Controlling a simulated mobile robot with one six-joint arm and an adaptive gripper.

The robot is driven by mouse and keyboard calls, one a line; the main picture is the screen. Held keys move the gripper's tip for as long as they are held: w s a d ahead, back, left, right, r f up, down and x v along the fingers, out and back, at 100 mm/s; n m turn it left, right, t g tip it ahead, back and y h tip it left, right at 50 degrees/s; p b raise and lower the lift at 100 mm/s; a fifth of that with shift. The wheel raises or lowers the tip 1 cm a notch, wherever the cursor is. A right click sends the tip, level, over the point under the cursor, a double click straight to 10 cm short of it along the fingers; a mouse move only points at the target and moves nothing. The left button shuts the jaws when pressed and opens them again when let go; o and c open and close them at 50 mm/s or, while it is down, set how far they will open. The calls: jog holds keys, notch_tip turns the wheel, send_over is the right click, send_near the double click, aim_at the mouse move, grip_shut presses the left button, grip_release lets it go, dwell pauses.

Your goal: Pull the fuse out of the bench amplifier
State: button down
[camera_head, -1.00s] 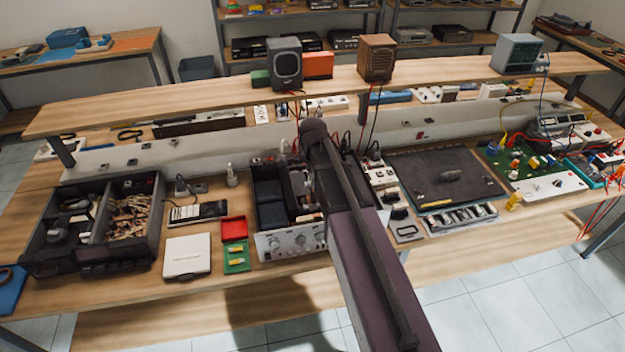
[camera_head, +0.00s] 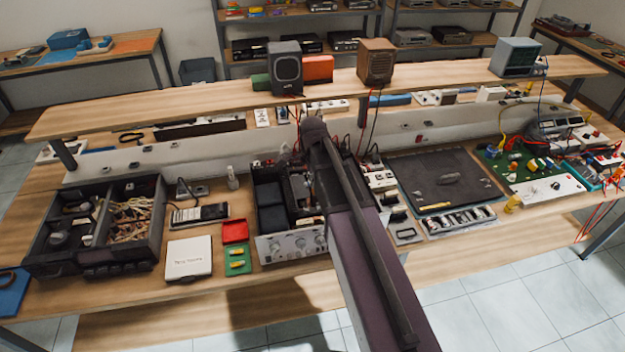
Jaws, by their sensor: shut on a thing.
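The bench amplifier (camera_head: 292,244) stands on the bench with its top open and its silver knobbed front facing me. My arm reaches over it, and my gripper (camera_head: 303,192) is down at the open interior, mostly hidden among dark parts and behind my arm. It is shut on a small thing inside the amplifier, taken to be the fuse. The fuse itself is too small and hidden to make out. A red tray (camera_head: 235,240) left of the amplifier looks empty. A green tray (camera_head: 237,271) in front of it holds small yellow pieces.
A white box (camera_head: 188,257) and a meter (camera_head: 199,214) lie to the left, beyond them a dark divided bin (camera_head: 117,222). A dark mat (camera_head: 443,181) and a green circuit board (camera_head: 520,165) lie to the right. A raised shelf (camera_head: 200,100) with speakers spans behind.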

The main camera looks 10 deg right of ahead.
jog(key=shift+r+p, duration=2.8)
jog(key=shift+r, duration=0.1)
